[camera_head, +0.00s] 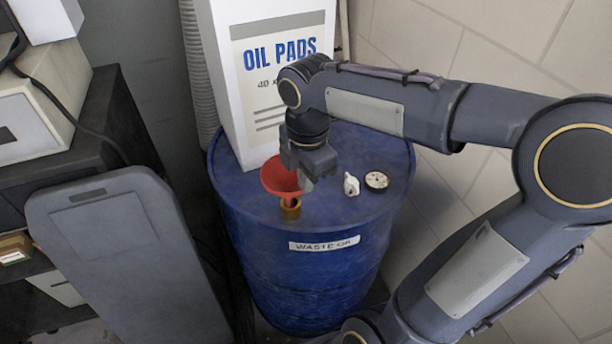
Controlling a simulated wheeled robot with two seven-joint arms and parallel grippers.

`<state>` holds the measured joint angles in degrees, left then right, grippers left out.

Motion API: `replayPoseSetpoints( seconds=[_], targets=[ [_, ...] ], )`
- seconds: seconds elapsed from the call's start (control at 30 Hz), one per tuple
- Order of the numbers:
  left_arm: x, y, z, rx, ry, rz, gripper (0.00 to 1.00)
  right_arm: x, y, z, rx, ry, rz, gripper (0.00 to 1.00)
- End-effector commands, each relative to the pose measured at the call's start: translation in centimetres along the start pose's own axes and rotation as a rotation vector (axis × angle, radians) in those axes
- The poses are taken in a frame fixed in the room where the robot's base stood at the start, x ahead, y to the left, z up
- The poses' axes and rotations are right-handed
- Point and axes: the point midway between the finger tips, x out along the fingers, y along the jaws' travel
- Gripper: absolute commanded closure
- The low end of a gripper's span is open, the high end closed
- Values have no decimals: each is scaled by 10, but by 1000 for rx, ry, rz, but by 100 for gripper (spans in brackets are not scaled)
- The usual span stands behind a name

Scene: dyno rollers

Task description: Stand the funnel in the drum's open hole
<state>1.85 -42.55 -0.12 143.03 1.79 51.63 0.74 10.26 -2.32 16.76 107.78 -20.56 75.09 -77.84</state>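The red funnel (279,178) is at the blue drum's (310,265) top, left of centre, its wide mouth up. My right gripper (304,182) reaches down from above at the funnel's right side and appears shut on its rim; one finger shows and the other is hidden. The drum's open hole has a brass-coloured collar (290,210), directly below the funnel in the picture. The funnel's lower end overlaps the collar, and I cannot tell whether the spout is inside it. My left gripper is out of view.
A tall white oil pads box (270,75) stands at the drum's back, close behind my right gripper. A small white object (351,184) and a round cap (376,181) lie on the drum top to the right. A dark shelf (105,125) stands at the left.

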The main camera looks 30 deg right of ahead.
Motion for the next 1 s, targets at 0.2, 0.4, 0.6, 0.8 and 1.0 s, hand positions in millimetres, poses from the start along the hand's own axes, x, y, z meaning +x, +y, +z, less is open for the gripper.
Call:
replayPoseSetpoints(
  seconds=[0.2,0.4,0.6,0.8,1.0],
  targets=[
    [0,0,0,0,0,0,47,0,0,0,0,0,0,92],
    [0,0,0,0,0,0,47,0,0,0,0,0,0,73],
    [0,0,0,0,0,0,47,-1,0,0,0,0,0,73],
    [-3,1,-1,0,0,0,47,-21,1,0,0,-1,4,73],
    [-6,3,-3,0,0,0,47,-56,1,0,0,0,4,73]
  ],
)
